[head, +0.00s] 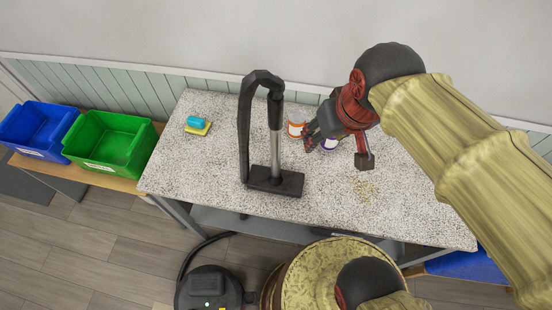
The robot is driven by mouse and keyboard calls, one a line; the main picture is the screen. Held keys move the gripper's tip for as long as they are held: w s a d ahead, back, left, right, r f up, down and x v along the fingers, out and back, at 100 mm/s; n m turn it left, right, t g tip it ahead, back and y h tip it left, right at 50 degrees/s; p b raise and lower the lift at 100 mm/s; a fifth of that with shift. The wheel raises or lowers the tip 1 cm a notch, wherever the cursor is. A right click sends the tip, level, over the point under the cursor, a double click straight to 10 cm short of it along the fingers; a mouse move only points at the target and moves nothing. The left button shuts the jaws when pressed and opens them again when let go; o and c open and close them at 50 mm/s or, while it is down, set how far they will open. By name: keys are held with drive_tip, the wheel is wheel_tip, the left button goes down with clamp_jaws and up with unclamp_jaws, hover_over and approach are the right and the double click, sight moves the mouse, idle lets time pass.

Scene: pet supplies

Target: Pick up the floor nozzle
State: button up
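The black floor nozzle (275,181) lies flat on the speckled table (215,165), left of centre. A grey metal tube (276,140) rises from it to a black curved handle and hose (245,130). My gripper (338,150) is above the table to the right of the tube, apart from the nozzle. Its black fingers look spread, with nothing visibly held. The fingers and wrist partly hide what stands behind them.
An orange-and-white container (295,129) and a purple-and-white one (329,145) stand near my gripper. Crumbs (366,188) lie to the right. A blue-and-yellow sponge (197,125) lies back left. Green (108,143) and blue (35,128) bins stand left. A vacuum body (210,290) is on the floor.

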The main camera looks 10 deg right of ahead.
wheel_tip(320, 180, up, 6)
drive_tip(key=w+a+r+p, duration=0.1)
drive_tip(key=p, duration=0.4)
drive_tip(key=n+g+p, duration=0.3)
drive_tip(key=g+p, duration=0.1)
drive_tip(key=p, duration=0.3)
hover_over(275, 114)
drive_tip(key=w, duration=0.2)
drive_tip(key=shift+w+a+r, duration=0.1)
drive_tip(key=shift+w+r, duration=0.1)
drive_tip(key=shift+r, duration=0.25)
drive_tip(key=shift+w+a+f, duration=0.1)
drive_tip(key=shift+f, duration=0.2)
drive_tip(key=f, duration=0.4)
drive_tip(key=s+f, duration=0.1)
drive_tip(key=f, duration=0.1)
drive_tip(key=shift+d+f+p, duration=0.2)
drive_tip(key=shift+d+p, duration=0.2)
drive_tip(key=shift+w+f, duration=0.1)
drive_tip(key=shift+f, duration=0.35)
drive_tip(key=shift+c, duration=1.2)
clamp_jaws()
